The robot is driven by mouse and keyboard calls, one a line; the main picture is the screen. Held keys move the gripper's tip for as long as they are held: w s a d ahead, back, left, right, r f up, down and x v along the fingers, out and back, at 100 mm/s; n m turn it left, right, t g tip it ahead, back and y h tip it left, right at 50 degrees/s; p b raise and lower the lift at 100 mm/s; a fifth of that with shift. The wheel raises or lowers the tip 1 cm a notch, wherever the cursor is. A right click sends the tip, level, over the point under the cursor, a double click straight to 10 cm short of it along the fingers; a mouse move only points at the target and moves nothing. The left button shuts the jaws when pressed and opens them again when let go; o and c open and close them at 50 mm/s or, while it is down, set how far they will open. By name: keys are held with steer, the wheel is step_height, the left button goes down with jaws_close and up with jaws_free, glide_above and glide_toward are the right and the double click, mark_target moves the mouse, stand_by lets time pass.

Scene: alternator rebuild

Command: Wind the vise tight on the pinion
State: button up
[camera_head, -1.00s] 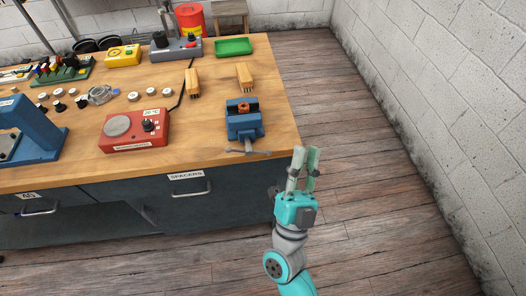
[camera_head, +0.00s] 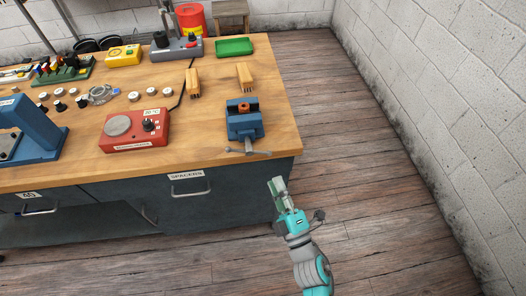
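The blue vise (camera_head: 244,124) stands at the front right corner of the workbench. A small copper-brown part, seemingly the pinion (camera_head: 243,106), sits between its jaws. It is too small to tell how firmly the jaws meet it. The grey vise handle (camera_head: 249,153) lies roughly crosswise at the bench's front edge. My gripper (camera_head: 278,186) is in front of the bench, below and to the right of the handle in the picture, and apart from it. Its pale green fingers point up and overlap from this angle, so their gap is hidden. I see nothing held in them.
A red hotplate-like unit (camera_head: 135,131) stands left of the vise. Two wooden brushes (camera_head: 194,82) and a green tray (camera_head: 234,47) lie behind it. A blue press (camera_head: 32,133) is at the far left. The floor right of the bench (camera_head: 370,150) is clear up to the white wall.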

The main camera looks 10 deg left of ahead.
mark_target(263, 152)
steer(key=x, duration=1)
steer(key=shift+w+a, duration=0.1)
steer(key=shift+w, duration=0.05)
steer(key=shift+c, duration=0.3)
jaws_close()
